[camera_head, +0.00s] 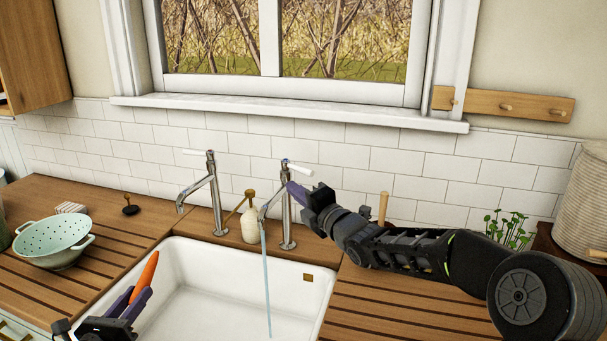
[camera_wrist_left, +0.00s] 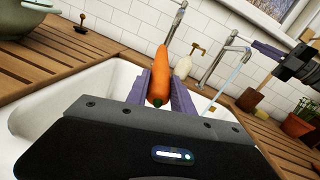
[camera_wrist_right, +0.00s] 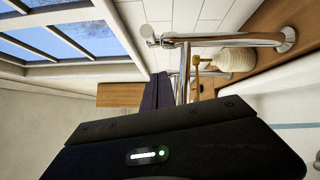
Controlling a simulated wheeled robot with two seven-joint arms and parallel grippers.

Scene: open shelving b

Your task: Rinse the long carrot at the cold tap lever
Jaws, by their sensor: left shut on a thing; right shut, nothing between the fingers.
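The long orange carrot (camera_head: 146,272) points up from my left gripper (camera_head: 138,294), which is shut on it above the left side of the sink. The carrot (camera_wrist_left: 160,75) also shows between the fingers in the left wrist view. The right tap (camera_head: 286,215) has a white lever (camera_head: 298,168) and a thin stream of water (camera_head: 267,285) runs from its spout into the sink. The carrot is left of the stream and apart from it. My right gripper (camera_head: 292,191) is shut and empty, close beside the right tap just below its lever; I cannot tell whether they touch.
The left tap (camera_head: 214,195) has no stream. A soap bottle (camera_head: 249,226) stands between the taps. The white sink (camera_head: 200,300) is empty. A colander (camera_head: 55,240) and a dark plug (camera_head: 130,209) are on the left worktop. A green plant (camera_head: 510,230) stands at right.

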